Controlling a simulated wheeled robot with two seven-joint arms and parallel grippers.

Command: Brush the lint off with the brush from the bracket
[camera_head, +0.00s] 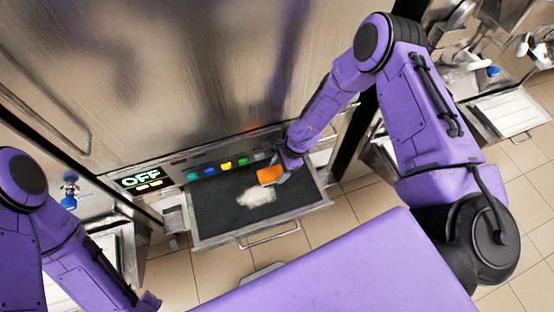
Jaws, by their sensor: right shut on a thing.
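My right gripper (286,168) is shut on a brush with an orange block (269,175). It holds the brush over the right part of a dark filter panel (216,221) in a pulled-out metal-framed drawer. A pale, fluffy patch of lint (257,195) lies on the panel, just below and left of the brush in the picture. I cannot tell whether the bristles touch the panel. I cannot make out the bracket. My left arm reaches down at the lower left; its gripper does not show.
The steel freezer front (190,80) rises behind the drawer, with a lit "OFF" display (141,177) and a row of coloured buttons (227,167). A bar handle (268,237) juts from the drawer's front. Other machines stand at both sides. Tiled floor (345,222) lies open in front.

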